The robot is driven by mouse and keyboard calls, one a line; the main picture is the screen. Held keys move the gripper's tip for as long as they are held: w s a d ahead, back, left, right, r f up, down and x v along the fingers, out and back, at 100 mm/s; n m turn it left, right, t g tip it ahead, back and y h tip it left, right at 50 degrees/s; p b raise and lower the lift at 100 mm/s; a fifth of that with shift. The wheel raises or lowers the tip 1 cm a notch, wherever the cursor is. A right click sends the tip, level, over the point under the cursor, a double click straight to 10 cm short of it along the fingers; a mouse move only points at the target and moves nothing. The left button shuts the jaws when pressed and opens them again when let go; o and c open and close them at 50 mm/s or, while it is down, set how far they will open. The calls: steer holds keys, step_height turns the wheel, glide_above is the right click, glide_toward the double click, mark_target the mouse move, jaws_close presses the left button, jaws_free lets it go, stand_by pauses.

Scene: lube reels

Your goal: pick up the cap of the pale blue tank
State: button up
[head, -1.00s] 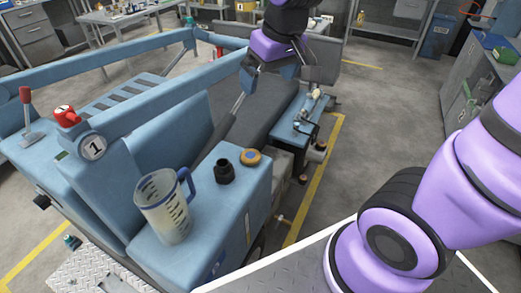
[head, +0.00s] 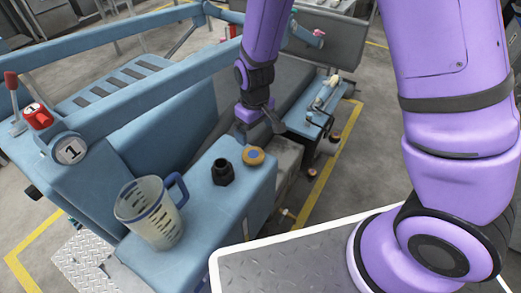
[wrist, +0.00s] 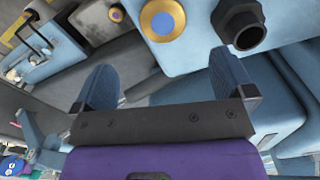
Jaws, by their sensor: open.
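The pale blue tank (head: 240,200) has a flat top with a black open filler neck (head: 222,172) standing on it. A round gold-rimmed cap with a blue middle (head: 253,156) lies flat beside the neck, apart from it. The wrist view shows the cap (wrist: 162,18) at the top, with the black neck (wrist: 238,22) to its right. My gripper (head: 260,126) is open and empty, just beyond the cap in the head view. In the wrist view its two fingers (wrist: 162,78) are spread below the cap, not touching it.
A clear measuring jug (head: 152,212) with a blue handle stands on the tank's top, left of the neck. A blue side shelf (head: 312,122) holds small fittings behind right. Blue rails run across the left. A red lever (head: 12,85) stands far left.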

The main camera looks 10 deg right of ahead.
glide_above(254, 155)
steer(key=f, duration=0.5)
steer(key=shift+d+f, duration=0.35)
steer(key=shift+a+f, duration=0.15)
steer(key=shift+f, duration=1.25)
steer(key=shift+a+f, duration=0.15)
steer(key=shift+f, duration=1.25)
steer(key=c, duration=1)
